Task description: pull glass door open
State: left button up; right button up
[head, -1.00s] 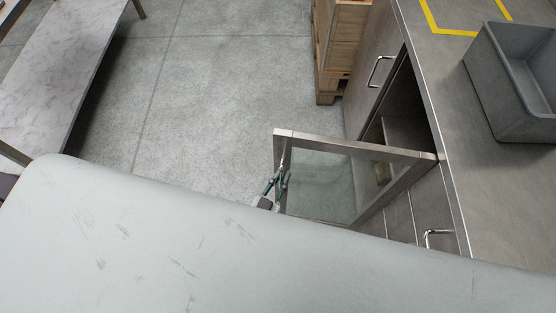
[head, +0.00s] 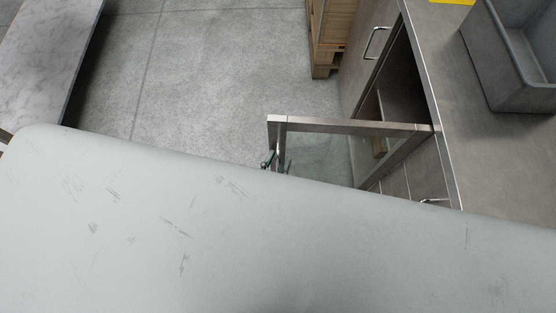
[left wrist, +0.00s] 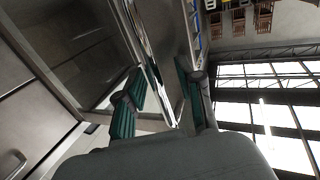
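The glass door (head: 345,126) is a clear pane in a steel frame. It stands swung out from the cabinet on the right in the head view, leaving a dark opening behind it. In the head view only a small part of my left gripper (head: 268,160) shows by that edge; a pale part of my body hides the rest. My right gripper is not in view.
A steel counter (head: 500,160) tops the cabinet and carries a grey bin (head: 515,70). Wooden crates (head: 326,40) stand beyond the cabinet. A marble-topped table (head: 40,55) is at the upper left. The floor (head: 210,80) between is clear.

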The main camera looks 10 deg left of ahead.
pick_arm(q)
jog(key=s+a, duration=0.2)
jog(key=s, duration=0.9)
jog(key=shift+s+a, duration=0.15)
jog(key=shift+s, duration=0.25)
